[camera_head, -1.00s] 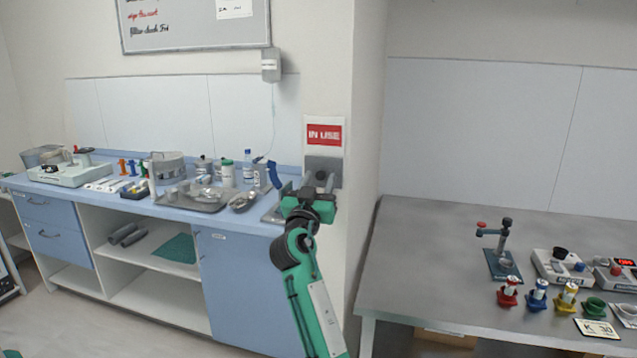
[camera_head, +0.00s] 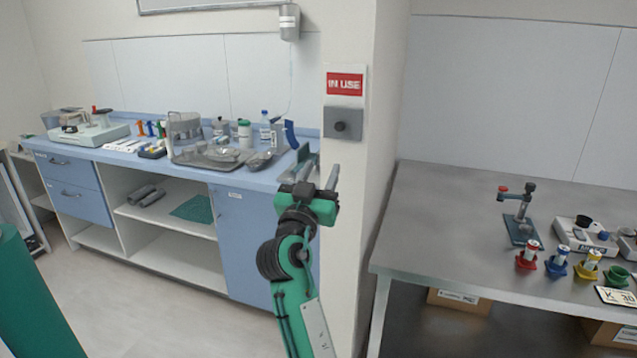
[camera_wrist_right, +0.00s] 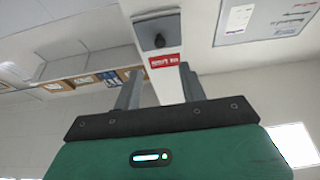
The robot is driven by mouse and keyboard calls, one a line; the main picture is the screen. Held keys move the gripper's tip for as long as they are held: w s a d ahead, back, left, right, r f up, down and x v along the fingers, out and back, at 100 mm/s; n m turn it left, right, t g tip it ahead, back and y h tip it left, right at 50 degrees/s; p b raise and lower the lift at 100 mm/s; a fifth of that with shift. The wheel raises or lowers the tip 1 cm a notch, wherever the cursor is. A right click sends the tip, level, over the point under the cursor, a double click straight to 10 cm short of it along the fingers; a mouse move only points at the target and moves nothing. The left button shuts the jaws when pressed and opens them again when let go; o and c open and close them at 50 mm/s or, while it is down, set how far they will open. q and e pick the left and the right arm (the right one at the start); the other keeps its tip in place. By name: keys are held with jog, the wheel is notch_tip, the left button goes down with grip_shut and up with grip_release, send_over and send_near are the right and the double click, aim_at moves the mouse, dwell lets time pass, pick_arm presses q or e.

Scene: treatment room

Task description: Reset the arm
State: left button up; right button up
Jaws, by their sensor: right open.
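My right arm (camera_head: 292,290) is green and black and rises from the bottom of the head view. Its gripper (camera_head: 320,172) points up and away, in front of the wall corner below the red IN USE sign (camera_head: 345,85). The jaws are apart with nothing between them. In the right wrist view the two grey fingers (camera_wrist_right: 158,88) stand apart, with the sign (camera_wrist_right: 165,61) and the grey box with a dark knob (camera_wrist_right: 158,32) beyond them. A large green part of mine shows at the lower left of the head view. My left gripper is not in view.
A blue-topped counter (camera_head: 110,155) on the left holds a metal tray (camera_head: 212,163), bottles and a pale device (camera_head: 90,134). A steel table (camera_head: 440,225) on the right holds a small stand (camera_head: 520,220) and several coloured cups. The floor (camera_head: 150,300) before the counter is clear.

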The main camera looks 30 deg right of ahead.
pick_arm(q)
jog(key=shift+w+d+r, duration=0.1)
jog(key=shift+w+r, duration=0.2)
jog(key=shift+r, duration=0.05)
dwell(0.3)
